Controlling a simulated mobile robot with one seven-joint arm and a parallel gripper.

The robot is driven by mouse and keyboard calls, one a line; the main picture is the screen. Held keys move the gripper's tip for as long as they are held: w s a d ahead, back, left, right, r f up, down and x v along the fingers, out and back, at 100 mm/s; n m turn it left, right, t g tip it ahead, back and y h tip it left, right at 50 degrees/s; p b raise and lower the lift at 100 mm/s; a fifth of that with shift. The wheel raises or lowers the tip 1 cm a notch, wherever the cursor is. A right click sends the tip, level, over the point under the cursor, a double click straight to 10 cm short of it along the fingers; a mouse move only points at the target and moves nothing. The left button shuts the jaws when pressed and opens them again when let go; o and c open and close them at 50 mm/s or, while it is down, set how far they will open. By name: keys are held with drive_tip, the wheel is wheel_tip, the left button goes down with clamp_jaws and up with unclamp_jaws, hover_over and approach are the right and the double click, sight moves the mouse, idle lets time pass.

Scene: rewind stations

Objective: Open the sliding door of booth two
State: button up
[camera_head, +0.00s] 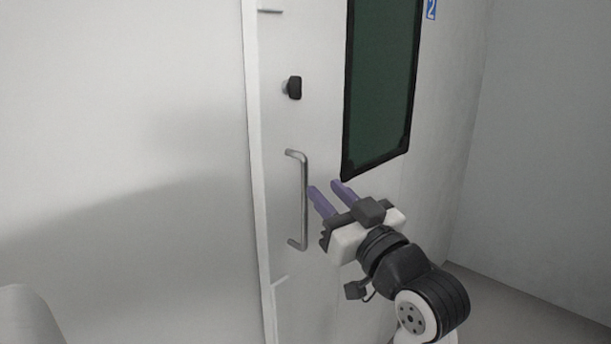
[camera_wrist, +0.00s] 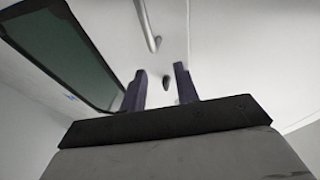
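The sliding door (camera_head: 325,120) is a pale panel with a dark green window (camera_head: 380,85) framed in black. A vertical metal bar handle (camera_head: 304,200) is on its left part. A small black knob (camera_head: 294,87) sits above the handle. My gripper (camera_head: 327,191) is open and empty, just right of the handle and apart from it. In the wrist view the two purple fingers (camera_wrist: 160,85) are spread, with the handle (camera_wrist: 148,25) beyond them near the top edge.
A blue sign with a 2 (camera_head: 431,9) is at the upper right of the window. A plain white wall (camera_head: 120,130) lies left of the door. A grey wall (camera_head: 540,160) stands at the right, with bare floor (camera_head: 530,310) below it.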

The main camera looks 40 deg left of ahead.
drive_tip(key=w+d+f+g+h, duration=0.1)
drive_tip(key=d+f+g+h, duration=0.1)
drive_tip(key=d+f, duration=0.15)
drive_tip(key=p+x, duration=0.3)
drive_tip(key=x, duration=1)
drive_tip(key=shift+a+p, duration=0.2)
drive_tip(key=shift+p, duration=0.2)
clamp_jaws()
